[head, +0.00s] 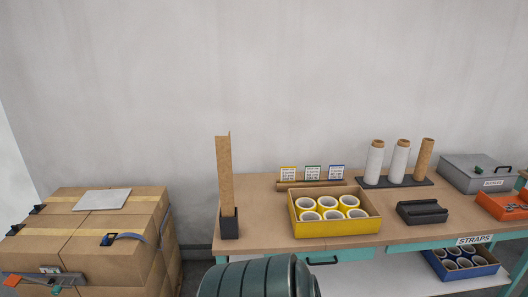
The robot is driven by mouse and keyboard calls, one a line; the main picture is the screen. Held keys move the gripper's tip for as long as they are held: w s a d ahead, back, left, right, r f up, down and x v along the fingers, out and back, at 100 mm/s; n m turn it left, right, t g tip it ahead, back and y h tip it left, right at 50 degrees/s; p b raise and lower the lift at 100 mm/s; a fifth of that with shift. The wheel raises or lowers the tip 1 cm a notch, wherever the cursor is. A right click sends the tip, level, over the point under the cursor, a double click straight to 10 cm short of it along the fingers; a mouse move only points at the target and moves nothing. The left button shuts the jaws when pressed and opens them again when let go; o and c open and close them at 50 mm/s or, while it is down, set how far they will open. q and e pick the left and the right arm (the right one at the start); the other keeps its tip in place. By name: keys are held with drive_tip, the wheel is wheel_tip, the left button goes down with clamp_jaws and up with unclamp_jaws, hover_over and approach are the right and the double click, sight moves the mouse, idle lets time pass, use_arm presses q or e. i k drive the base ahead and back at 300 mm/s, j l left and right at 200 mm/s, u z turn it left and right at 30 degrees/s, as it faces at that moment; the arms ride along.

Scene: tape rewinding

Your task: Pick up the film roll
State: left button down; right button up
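Two white film rolls stand upright on a black rack at the back of the workbench, right of centre in the head view. The left film roll (374,164) and the right film roll (399,162) each show a brown core at the top. A bare brown tube (423,161) stands beside them on the same rack (396,183). Neither of my grippers is in view, and nothing touches the rolls.
The workbench (264,240) holds a yellow box (337,229) of tape rolls, a black tray (422,212), a grey case (478,172) and a tall brown post (225,173). Stacked cartons (110,260) stand left. A dark green ribbed cylinder (255,280) shows at bottom centre.

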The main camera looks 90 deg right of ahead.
sight(376, 151)
drive_tip(key=z, duration=3.65)
drive_tip(key=i+l, duration=0.15)
drive_tip(key=l, duration=0.25)
drive_tip(key=i+l, duration=0.15)
drive_tip(key=l, duration=0.25)
drive_tip(key=i+l, duration=0.2)
drive_tip(key=l, duration=0.2)
drive_tip(key=i+l, duration=0.15)
drive_tip(key=l, duration=0.25)
drive_tip(key=i+l, duration=0.15)
drive_tip(key=l, duration=0.25)
